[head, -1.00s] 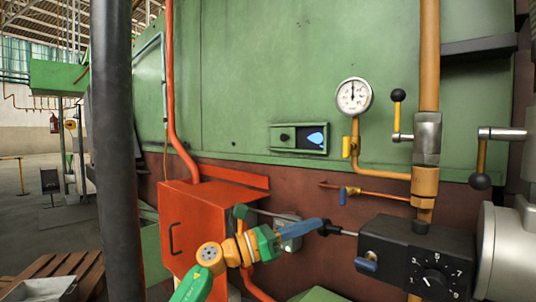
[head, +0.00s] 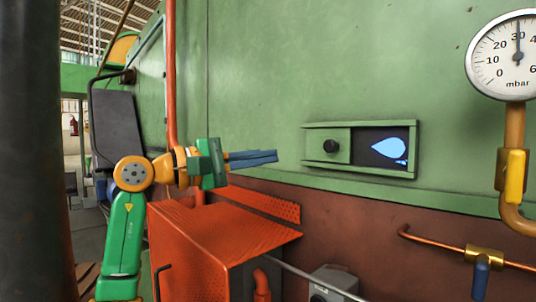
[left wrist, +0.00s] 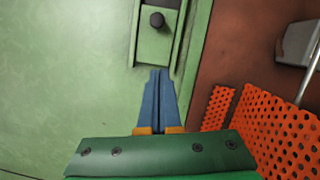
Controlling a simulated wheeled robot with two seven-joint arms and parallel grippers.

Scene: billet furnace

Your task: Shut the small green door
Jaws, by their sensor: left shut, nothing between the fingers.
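The small green door (head: 340,147) is a sliding panel with a black knob (head: 331,146), set in a green frame on the furnace wall. It covers the left part of the frame. The right part is an open dark window (head: 385,148) with a blue flame showing. My left gripper (head: 276,156) is shut and empty, to the left of the frame and apart from the knob. In the left wrist view the blue fingers (left wrist: 158,72) point at the frame's near end, with the knob (left wrist: 157,19) beyond them. My right gripper is not in view.
An orange-red box (head: 215,245) with a perforated guard (head: 262,203) stands below my left gripper. A pressure gauge (head: 516,50) and its pipe with a yellow handle (head: 515,176) are at right. The green wall (head: 270,70) above the frame is clear.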

